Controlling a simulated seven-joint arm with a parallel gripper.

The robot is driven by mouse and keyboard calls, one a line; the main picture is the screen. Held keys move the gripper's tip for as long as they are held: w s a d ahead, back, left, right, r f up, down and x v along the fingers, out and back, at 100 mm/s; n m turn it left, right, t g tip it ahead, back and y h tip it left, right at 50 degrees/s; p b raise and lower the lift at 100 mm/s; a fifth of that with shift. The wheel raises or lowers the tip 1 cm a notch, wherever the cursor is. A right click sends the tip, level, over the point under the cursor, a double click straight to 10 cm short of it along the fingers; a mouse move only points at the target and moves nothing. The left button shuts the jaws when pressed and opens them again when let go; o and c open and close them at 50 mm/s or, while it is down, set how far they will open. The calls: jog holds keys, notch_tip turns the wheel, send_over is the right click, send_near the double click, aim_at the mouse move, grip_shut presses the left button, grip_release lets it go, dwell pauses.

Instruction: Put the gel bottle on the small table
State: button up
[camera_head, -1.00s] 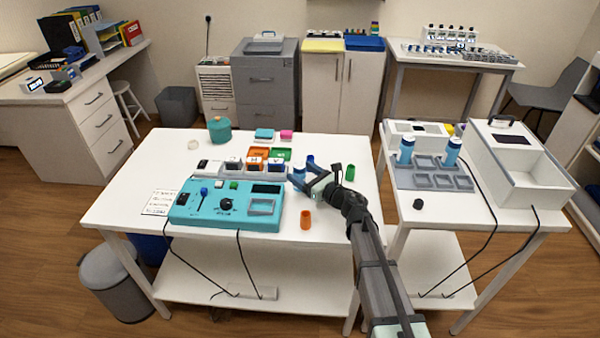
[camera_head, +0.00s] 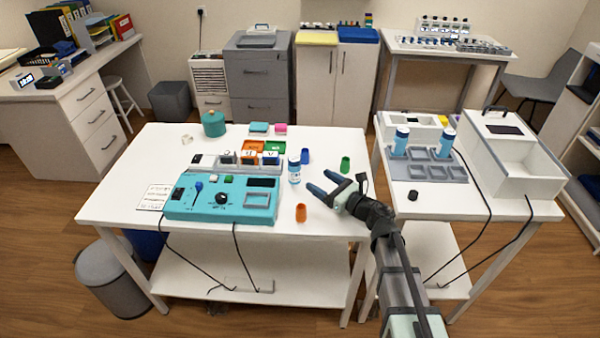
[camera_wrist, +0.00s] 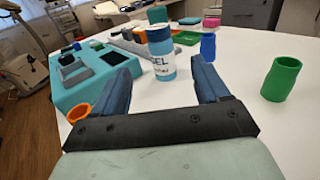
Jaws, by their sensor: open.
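The gel bottle (camera_head: 294,168), white-labelled with a blue cap and base, stands upright on the large white table, right of the teal device. In the wrist view, the bottle (camera_wrist: 161,55) shows "GEL" lettering, ahead of and between the fingers. My gripper (camera_head: 317,180) is open and empty, to the right of the bottle and apart from it. Its blue fingers (camera_wrist: 163,75) spread wide in the wrist view. The smaller white table (camera_head: 440,202) at the right carries a grey tray (camera_head: 430,172) with two similar blue bottles.
An orange cup (camera_head: 301,213), a blue cup (camera_head: 305,156) and a green cup (camera_head: 345,164) stand around my gripper. The teal device (camera_head: 222,199) lies left of the bottle. A white open box (camera_head: 530,185) and a small black object (camera_head: 413,195) are on the right table. A gap separates the tables.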

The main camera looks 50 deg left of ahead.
aim_at(298, 172)
jog(key=shift+s+a+r+m+t, duration=0.3)
jog(key=shift+a+m+t, duration=0.45)
jog(key=shift+a, duration=0.75)
jog(key=shift+s+a+r+m+t, duration=0.4)
jog(key=shift+a+t, duration=0.6)
jog(key=shift+a, duration=0.55)
jog(key=shift+s+a+r+m+t, duration=0.2)
jog(key=shift+a+m+t, duration=0.55)
jog(key=shift+a, duration=0.75)
notch_tip(298, 172, down, 4)
jog(key=shift+w+r, duration=0.1)
jog(key=shift+r, duration=0.05)
jog(key=shift+x, duration=1.45)
jog(key=shift+r, duration=0.1)
jog(key=c, duration=1.2)
jog(key=shift+t+h, duration=0.3)
jog(key=shift+w+r, duration=0.1)
jog(key=shift+r, duration=4.95)
